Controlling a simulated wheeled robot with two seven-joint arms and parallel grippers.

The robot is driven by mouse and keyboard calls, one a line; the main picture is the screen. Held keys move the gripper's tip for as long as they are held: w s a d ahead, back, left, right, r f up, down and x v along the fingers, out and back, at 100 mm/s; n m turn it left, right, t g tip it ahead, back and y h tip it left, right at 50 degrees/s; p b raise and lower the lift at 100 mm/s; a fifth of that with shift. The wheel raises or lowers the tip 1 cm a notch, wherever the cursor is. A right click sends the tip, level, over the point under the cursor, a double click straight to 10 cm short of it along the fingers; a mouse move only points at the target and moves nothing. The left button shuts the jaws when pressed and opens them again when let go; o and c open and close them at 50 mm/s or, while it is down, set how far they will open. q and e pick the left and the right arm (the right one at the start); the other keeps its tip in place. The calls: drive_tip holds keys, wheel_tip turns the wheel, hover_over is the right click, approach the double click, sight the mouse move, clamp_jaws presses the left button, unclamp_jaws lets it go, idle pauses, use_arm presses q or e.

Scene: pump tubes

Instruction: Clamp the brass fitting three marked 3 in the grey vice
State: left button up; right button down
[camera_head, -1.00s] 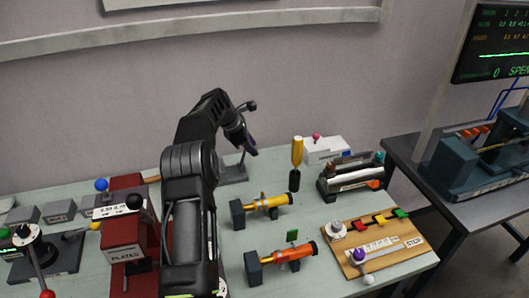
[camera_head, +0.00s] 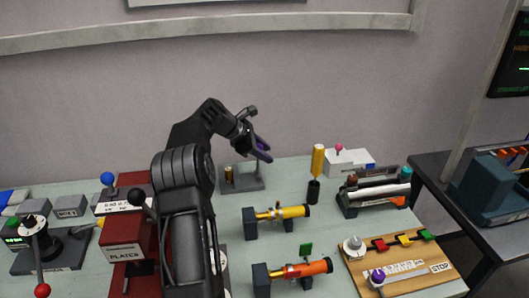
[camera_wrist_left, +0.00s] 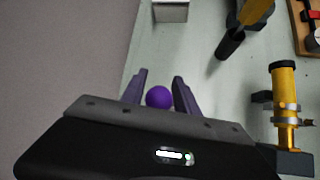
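My left gripper (camera_head: 263,149) hangs at the back of the table, above a grey stand (camera_head: 255,184). Its purple fingers are apart in the left wrist view (camera_wrist_left: 161,82). A purple ball (camera_wrist_left: 159,97) shows between them there, and I cannot tell whether they touch it. A small brass cylinder (camera_head: 228,175), perhaps a fitting, stands upright at the left of the stand. I cannot read a number on it. I cannot tell which thing is the grey vice. My right gripper is not in view.
A yellow cylinder (camera_head: 292,211) and an orange cylinder (camera_head: 308,268) lie on dark mounts in front. A yellow-handled tool (camera_head: 318,160) stands upright in a dark holder. A wooden board (camera_head: 420,283) is at front right. A red block (camera_head: 128,240) is left of my arm.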

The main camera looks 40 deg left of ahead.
use_arm(q)
drive_tip(key=shift+o, duration=1.2)
drive_tip(key=b+v, duration=0.1)
drive_tip(key=v, duration=0.7)
drive_tip(key=shift+w, duration=0.1)
